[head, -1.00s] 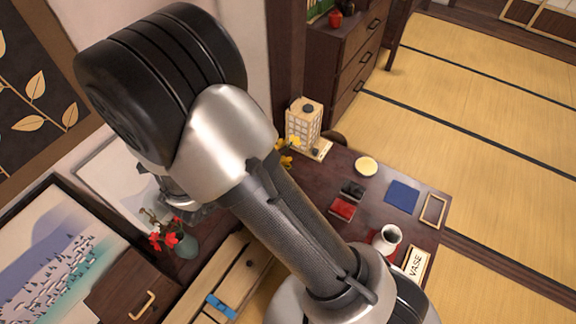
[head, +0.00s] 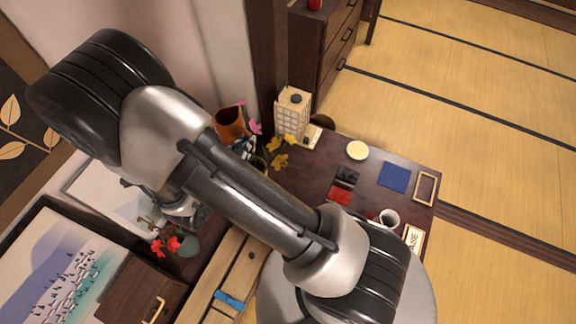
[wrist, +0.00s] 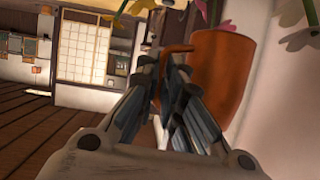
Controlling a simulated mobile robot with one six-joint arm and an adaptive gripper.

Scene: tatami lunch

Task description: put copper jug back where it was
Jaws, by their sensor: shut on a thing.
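The copper jug (head: 230,122) shows in the head view beyond my arm, near the wall and left of the lantern, with pink and yellow flowers beside it. In the wrist view the jug (wrist: 222,75) is large and orange-brown, just right of the fingertips. My gripper (wrist: 172,65) is shut on its handle at the jug's left side. The jug looks roughly upright and raised above the table. In the head view my arm hides most of my gripper.
The dark table (head: 330,160) carries a paper lantern (head: 293,112), a yellow dish (head: 357,150), a blue square (head: 394,177), a white vase (head: 388,218) and a small frame (head: 425,187). Red flowers in a green vase (head: 188,246) stand left, near a wooden box (head: 145,290).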

